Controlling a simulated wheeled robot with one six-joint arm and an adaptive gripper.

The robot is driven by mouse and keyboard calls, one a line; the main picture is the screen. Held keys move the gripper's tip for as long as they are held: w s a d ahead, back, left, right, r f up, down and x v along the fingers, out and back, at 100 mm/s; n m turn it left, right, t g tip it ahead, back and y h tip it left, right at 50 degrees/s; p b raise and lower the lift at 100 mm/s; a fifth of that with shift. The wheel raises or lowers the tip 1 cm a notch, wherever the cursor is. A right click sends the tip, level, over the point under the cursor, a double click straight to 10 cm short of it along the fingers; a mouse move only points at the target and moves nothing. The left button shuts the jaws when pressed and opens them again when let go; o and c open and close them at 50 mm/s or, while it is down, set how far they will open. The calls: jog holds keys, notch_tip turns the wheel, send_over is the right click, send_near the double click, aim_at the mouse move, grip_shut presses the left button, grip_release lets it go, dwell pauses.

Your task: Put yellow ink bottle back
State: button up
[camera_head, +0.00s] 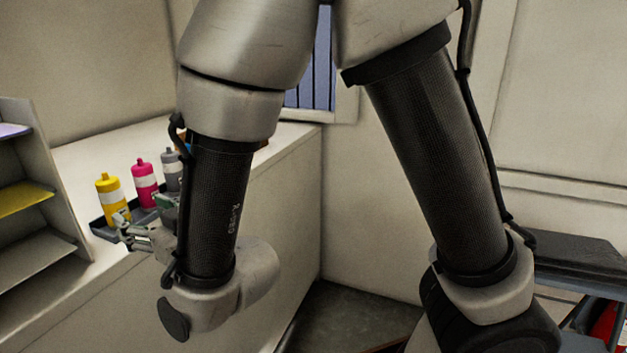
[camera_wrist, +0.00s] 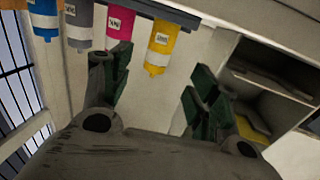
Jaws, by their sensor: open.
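The yellow ink bottle (camera_head: 110,198) stands upright at the left end of a dark tray (camera_head: 101,231) on the white counter. In the wrist view the yellow bottle (camera_wrist: 162,46) appears upside down, with a white label, beyond my fingertips and apart from them. My gripper (camera_head: 123,229) is open and empty, at the front of the tray close to the yellow bottle. In the wrist view my two green-padded fingers (camera_wrist: 153,85) are spread wide. The lower front of the bottle is partly covered by the gripper in the head view.
A magenta bottle (camera_head: 145,182) and a grey bottle (camera_head: 171,169) stand in the same tray. A blue bottle (camera_wrist: 45,20) shows farther along in the wrist view. A shelf unit (camera_head: 40,190) with a yellow shelf (camera_head: 24,197) stands left. Counter between shelf and tray is clear.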

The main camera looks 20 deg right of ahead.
jog(key=w+d+r+m+g+h, duration=0.2)
jog(key=w+d+h, duration=0.1)
jog(key=w+d, duration=0.65)
jog(key=s+d+r+m+g+h, duration=0.2)
jog(key=d+h, duration=0.1)
jog(key=d, duration=1.2)
jog(key=s+d+r+m+g+h, duration=0.1)
jog(key=s+d+m+g+h, duration=0.3)
jog(key=s+d, duration=1.6)
jog(key=d+g+h, duration=0.1)
jog(key=d, duration=0.3)
jog(key=shift+s+d+r+g+h, duration=0.15)
jog(key=shift+s+d+g+h, duration=0.05)
jog(key=shift+s+g+h, duration=0.1)
